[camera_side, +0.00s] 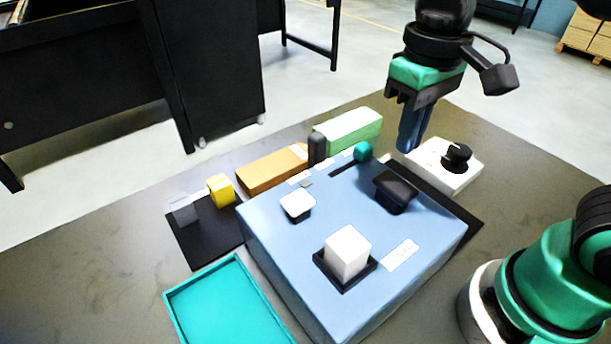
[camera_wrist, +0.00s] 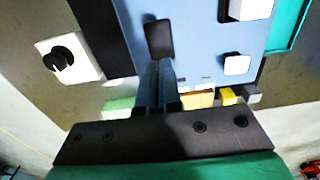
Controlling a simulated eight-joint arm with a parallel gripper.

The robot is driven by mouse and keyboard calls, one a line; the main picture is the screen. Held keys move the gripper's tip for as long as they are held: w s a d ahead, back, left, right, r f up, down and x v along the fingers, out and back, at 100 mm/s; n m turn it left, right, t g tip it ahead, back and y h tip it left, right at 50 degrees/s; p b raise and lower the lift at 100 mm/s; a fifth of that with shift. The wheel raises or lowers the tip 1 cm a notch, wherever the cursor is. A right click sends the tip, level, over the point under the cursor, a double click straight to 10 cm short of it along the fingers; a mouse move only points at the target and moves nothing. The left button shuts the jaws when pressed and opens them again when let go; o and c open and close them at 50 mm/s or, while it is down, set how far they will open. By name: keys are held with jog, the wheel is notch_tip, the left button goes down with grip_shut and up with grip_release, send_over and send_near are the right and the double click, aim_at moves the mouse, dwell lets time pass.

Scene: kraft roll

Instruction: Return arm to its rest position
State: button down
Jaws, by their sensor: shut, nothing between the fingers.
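My gripper (camera_side: 408,146) hangs fingers-down at the upper right of the side view, above the table near the white dial box (camera_side: 441,168). Its blue fingers are together with nothing between them. In the wrist view the closed fingers (camera_wrist: 156,68) point toward the blue box (camera_wrist: 195,35) and its black block (camera_wrist: 159,38). In the side view the fingers appear behind the blue box (camera_side: 330,200), apart from its top. Their exact height over the table is hard to tell.
A white block (camera_side: 347,251) sits in a black socket on the blue box, near a white button (camera_side: 297,203) and a teal knob (camera_side: 363,152). Green (camera_side: 349,129) and brown (camera_side: 272,169) blocks lie behind. A yellow cube (camera_side: 220,189) and teal tray (camera_side: 228,308) are left.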

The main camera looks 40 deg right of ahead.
dwell(0.4)
jog(key=w+d+f+t, duration=0.2)
jog(key=t, duration=0.1)
jog(key=w+d+f+t, duration=0.2)
jog(key=w+f+t, duration=0.1)
jog(key=shift+w+d+t, duration=0.2)
jog(key=shift+d+t, duration=0.1)
jog(key=shift+d, duration=0.05)
jog(key=shift+w+d+t, duration=0.15)
jog(key=shift+d+t, duration=0.05)
jog(key=shift+t, duration=0.1)
